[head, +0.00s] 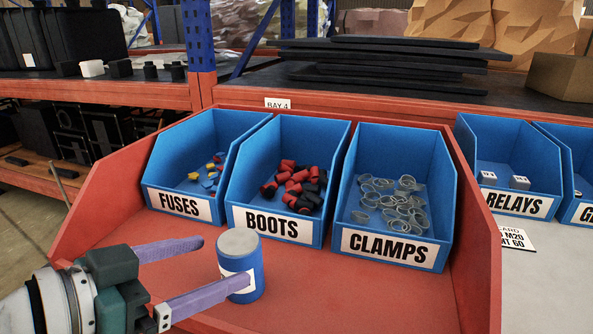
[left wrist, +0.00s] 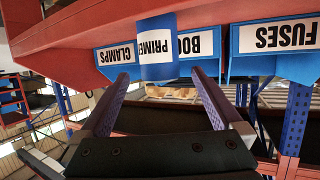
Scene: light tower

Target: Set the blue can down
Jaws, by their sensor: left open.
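The blue can (head: 246,272), with a grey lid and a white label, stands upright on the red tray (head: 330,290) in front of the bin marked BOOTS. It also shows in the left wrist view (left wrist: 157,70), where the picture is upside down. My left gripper (head: 226,261) is open, with its two long purple fingers reaching in from the left. The near finger crosses in front of the can's lower part, and the far finger ends to the left of it. I cannot tell whether either finger touches the can. My right gripper is not in view.
Blue bins marked FUSES (head: 178,205), BOOTS (head: 272,224) and CLAMPS (head: 390,248) stand along the tray's back. A RELAYS bin (head: 515,205) stands beyond its right wall. The tray is clear to the right of the can.

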